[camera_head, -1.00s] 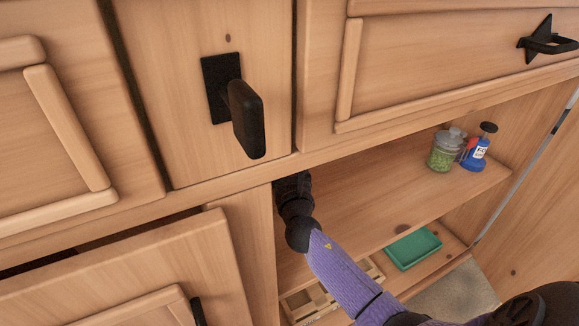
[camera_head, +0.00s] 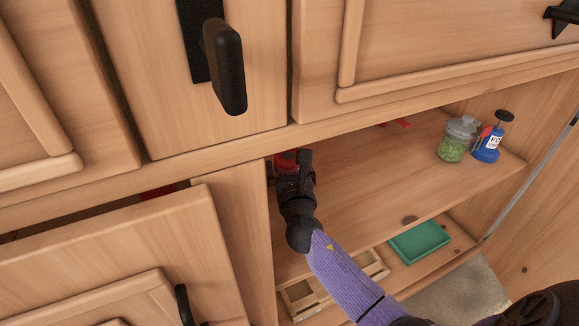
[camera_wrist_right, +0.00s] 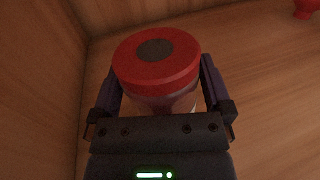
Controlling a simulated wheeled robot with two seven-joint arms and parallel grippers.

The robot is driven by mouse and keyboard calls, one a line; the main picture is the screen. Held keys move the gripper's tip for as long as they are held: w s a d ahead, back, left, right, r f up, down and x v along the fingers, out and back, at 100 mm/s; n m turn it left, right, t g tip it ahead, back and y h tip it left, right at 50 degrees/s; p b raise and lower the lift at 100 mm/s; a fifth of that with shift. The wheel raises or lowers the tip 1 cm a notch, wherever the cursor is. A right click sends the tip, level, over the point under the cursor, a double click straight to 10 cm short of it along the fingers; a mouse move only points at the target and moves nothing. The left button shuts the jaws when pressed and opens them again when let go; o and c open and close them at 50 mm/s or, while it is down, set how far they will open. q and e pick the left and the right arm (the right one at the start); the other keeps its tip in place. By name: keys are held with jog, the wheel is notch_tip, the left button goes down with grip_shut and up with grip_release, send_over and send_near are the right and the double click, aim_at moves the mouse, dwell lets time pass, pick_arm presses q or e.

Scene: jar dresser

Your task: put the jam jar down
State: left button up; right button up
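The jam jar has a red lid with a dark round patch (camera_wrist_right: 158,62). It stands upright between the two fingers of my right gripper (camera_wrist_right: 160,95), which look closed on its sides. In the head view the red of the jar (camera_head: 287,158) shows at the left end of the upper open shelf (camera_head: 370,185), partly covered by my right gripper (camera_head: 291,170). The jar's base is hidden, so I cannot tell whether it touches the shelf. My left gripper is not in view.
A wooden side wall (camera_wrist_right: 40,90) is close left of the jar. A green-filled glass jar (camera_head: 453,148) and a blue bottle (camera_head: 488,147) stand on the shelf's right. Its middle is clear. A green tray (camera_head: 420,241) and wooden crate (camera_head: 300,295) sit below.

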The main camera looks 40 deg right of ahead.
jog(key=shift+r, duration=0.2)
jog(key=p+v, duration=0.2)
jog(key=v, duration=0.4)
jog(key=shift+r+p, duration=0.15)
jog(key=shift+p, duration=0.15)
jog(key=p+v, duration=0.1)
jog(key=v, duration=0.5)
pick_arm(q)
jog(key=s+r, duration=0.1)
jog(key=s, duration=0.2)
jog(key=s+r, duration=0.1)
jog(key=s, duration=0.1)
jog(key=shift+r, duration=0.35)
